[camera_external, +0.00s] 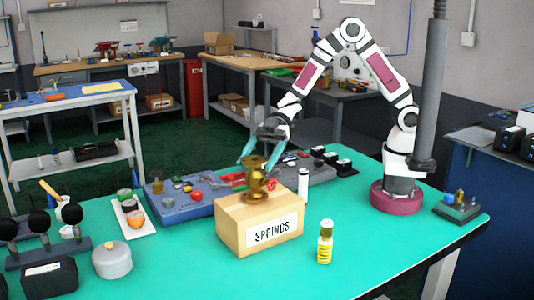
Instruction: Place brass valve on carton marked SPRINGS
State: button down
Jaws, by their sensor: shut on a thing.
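The brass valve (256,179) is upright at the top of the carton marked SPRINGS (271,235), with a red handwheel on its right side. I cannot tell whether its base touches the carton top or hangs just above it. My gripper (262,158) reaches down from behind, with its teal fingers on either side of the valve's upper part, shut on it. The carton is closed and its label faces the camera. Part of the carton's top is hidden behind the valve.
A blue tray with small parts (182,209) lies behind and left of the carton. A white cylinder (303,186) stands close behind its right edge. A yellow bottle (325,243) stands to the right, and a grey pot (112,260) to the left. The green table front right is clear.

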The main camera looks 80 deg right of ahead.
grip_release()
jog(key=shift+f, duration=0.1)
